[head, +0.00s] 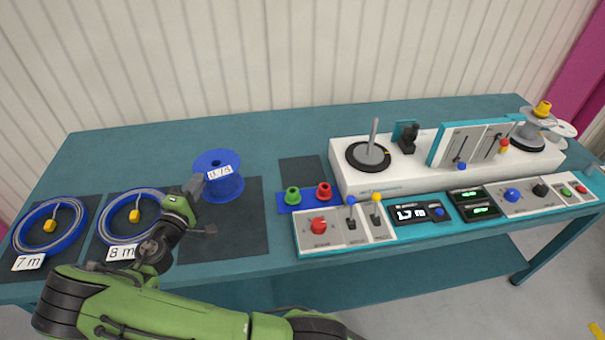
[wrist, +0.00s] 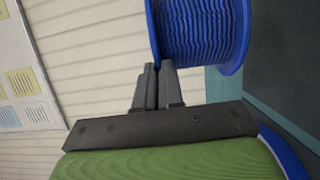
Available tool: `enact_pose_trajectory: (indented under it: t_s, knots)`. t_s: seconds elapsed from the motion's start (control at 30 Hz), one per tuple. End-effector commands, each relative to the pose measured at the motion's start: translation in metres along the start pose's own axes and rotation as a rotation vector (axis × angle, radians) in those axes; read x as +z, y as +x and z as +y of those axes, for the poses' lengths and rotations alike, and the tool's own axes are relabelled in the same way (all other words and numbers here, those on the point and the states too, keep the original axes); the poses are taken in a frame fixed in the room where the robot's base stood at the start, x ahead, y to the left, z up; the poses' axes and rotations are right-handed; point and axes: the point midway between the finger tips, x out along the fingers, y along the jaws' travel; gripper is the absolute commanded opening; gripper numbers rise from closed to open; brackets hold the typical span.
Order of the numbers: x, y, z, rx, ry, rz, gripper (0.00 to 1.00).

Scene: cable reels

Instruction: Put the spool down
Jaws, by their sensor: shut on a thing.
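A blue spool (head: 227,184) with a white label reading about 0.75 shows in the head view, over the back edge of a dark mat (head: 235,235). My gripper (head: 196,184) reaches it from the left. In the wrist view my gripper's fingers (wrist: 158,70) are close together on the rim of one flange of the blue spool (wrist: 203,30). Its ridged winding shows between the flanges. I cannot tell whether the spool's underside touches the table.
Two blue cable coils (head: 75,225) (head: 103,220), labelled 7 m and 8 m, lie on mats at the left. A small dark mat (head: 300,170) and a blue holder with green and red pieces (head: 308,205) are right of the spool. A white winding machine (head: 350,187) and control panel (head: 330,240) fill the right side.

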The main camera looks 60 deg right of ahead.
Motion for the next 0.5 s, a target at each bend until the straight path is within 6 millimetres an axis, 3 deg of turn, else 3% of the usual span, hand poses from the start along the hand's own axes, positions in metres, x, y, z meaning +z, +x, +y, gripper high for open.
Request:
enact_pose_trajectory:
  t_s: [0.03,0.1,0.3,0.5]
  knots:
    - [0.013,0.028,-0.005,0.007,0.008,-0.045,0.0]
    - [0.031,0.064,-0.003,0.009,0.007,-0.094,0.0]
    - [0.099,0.15,0.002,0.012,0.004,-0.22,0.0]
    - [0.154,0.194,0.01,0.014,-0.005,-0.295,0.0]
